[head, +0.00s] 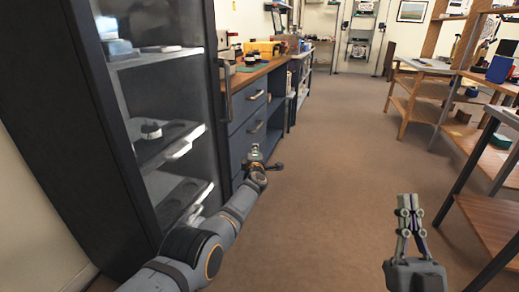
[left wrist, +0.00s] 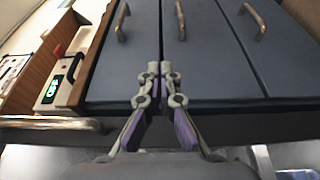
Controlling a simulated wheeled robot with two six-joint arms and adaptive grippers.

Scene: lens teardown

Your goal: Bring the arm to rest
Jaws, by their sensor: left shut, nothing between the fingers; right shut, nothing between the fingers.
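My left arm (head: 205,235) reaches forward from the lower left of the head view. Its left gripper (head: 256,153) is small there, in front of the drawer unit. In the left wrist view the left gripper (left wrist: 153,70) has its two fingers together with nothing between them. The blue-grey drawer fronts (left wrist: 215,60) lie beyond the fingertips; I cannot tell the exact gap. My right gripper (head: 408,200) stands upright at the lower right of the head view, over the floor. Its fingers are together and empty.
A dark cabinet (head: 85,130) with shelves stands close on the left, beside my left arm. The drawer unit (head: 248,112) with a wooden top stands beyond it. Wooden shelving (head: 490,165) is on the right. The brown floor (head: 335,130) between is clear.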

